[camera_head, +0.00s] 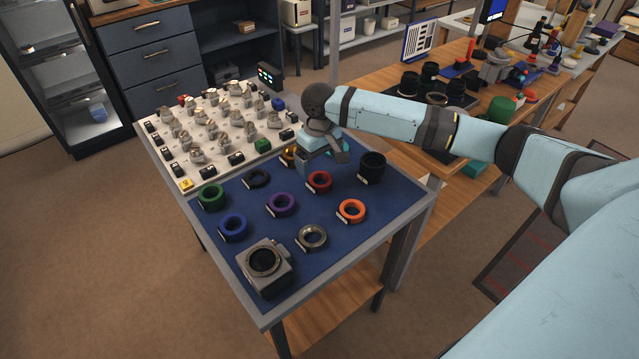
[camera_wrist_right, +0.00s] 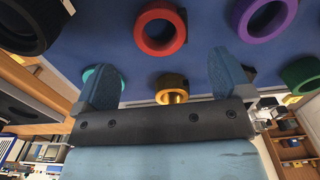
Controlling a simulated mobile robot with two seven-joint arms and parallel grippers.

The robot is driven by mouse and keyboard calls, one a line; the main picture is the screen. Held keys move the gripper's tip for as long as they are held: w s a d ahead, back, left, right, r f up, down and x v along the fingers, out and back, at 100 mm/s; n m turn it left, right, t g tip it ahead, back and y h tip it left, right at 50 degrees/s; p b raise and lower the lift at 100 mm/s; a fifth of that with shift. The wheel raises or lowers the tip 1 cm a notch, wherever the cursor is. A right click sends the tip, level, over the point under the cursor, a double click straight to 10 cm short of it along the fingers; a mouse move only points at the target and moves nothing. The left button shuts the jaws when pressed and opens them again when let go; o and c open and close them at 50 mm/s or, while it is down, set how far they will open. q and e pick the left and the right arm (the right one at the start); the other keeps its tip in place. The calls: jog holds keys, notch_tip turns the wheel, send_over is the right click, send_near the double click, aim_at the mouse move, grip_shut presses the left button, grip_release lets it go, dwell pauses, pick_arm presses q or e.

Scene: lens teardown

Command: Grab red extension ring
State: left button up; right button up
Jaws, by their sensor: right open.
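The red extension ring (camera_head: 321,190) lies on the blue mat (camera_head: 266,226) near its middle, just in front of my right gripper (camera_head: 322,163). In the right wrist view the red ring (camera_wrist_right: 143,38) is at the top middle, ahead of the gap between the fingers. My right gripper (camera_wrist_right: 162,60) is open and empty, apart from the ring and above the mat. A gold ring (camera_wrist_right: 172,97) shows between the fingers and a teal ring (camera_wrist_right: 117,80) is partly hidden behind the left finger. My left gripper is not in view.
A purple ring (camera_head: 281,213), an orange ring (camera_head: 351,219) and a tall black ring (camera_head: 371,173) stand around the red one. Green, blue and grey rings and a camera body (camera_head: 275,275) share the mat. A white board (camera_head: 176,164) with several small parts adjoins it.

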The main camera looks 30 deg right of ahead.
aim_at(319, 178)
jog(key=shift+f+b, duration=0.5)
jog(key=shift+f, duration=2.5)
jog(key=shift+a, duration=0.1)
jog(key=c, duration=1)
jog(key=shift+r, duration=0.1)
jog(key=shift+c, duration=0.2)
